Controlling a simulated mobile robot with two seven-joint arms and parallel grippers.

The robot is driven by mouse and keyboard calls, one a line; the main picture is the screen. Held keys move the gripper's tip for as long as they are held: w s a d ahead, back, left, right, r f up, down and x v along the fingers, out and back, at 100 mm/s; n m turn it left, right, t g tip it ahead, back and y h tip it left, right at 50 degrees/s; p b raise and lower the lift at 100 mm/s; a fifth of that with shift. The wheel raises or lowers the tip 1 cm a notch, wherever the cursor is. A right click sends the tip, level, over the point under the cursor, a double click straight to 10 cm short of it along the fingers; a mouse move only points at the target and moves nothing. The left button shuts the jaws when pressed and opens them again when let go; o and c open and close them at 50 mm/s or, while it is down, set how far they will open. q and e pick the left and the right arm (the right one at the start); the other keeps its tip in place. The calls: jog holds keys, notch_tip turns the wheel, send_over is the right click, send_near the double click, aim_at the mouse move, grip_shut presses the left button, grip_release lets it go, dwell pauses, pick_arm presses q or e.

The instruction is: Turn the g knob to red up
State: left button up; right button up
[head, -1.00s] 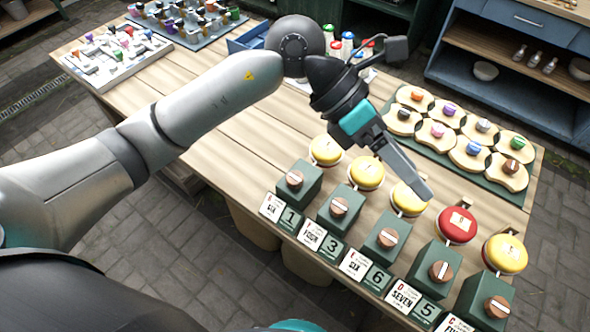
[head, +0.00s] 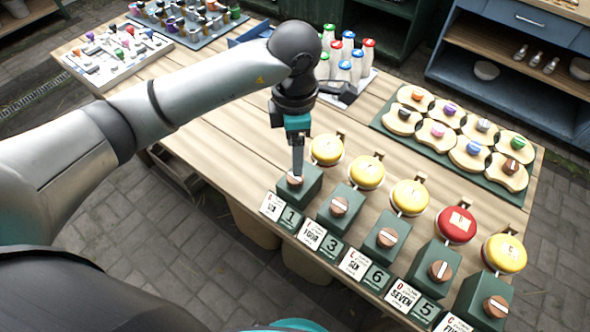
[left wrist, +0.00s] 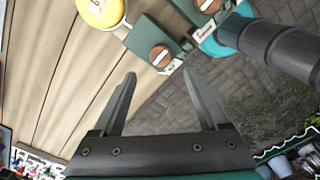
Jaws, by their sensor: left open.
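A row of green blocks stands along the table's front edge. Each has a brown round knob with a pale bar, and a disc behind it; the fourth disc (head: 456,224) is red and the others are yellow. The letters on the small cards are too small to read surely, so I cannot tell which knob is g. My left gripper (head: 297,171) points down at the leftmost knob (head: 294,181), partly covering it. In the left wrist view the open fingers (left wrist: 159,74) have a knob (left wrist: 160,55) just beyond their tips, with nothing held. My right gripper is not in view.
The leftmost yellow disc (head: 326,150) stands close beside my left gripper. Bottles with coloured caps (head: 346,55) and a green mat (head: 470,165) with wooden pieces lie farther back. The table's middle is clear.

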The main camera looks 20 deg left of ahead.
aim_at(295, 180)
pick_arm(q)
notch_tip(295, 180, down, 8)
jog(key=shift+f, duration=0.1)
jog(key=shift+c, duration=0.3)
grip_shut()
dwell(0.5)
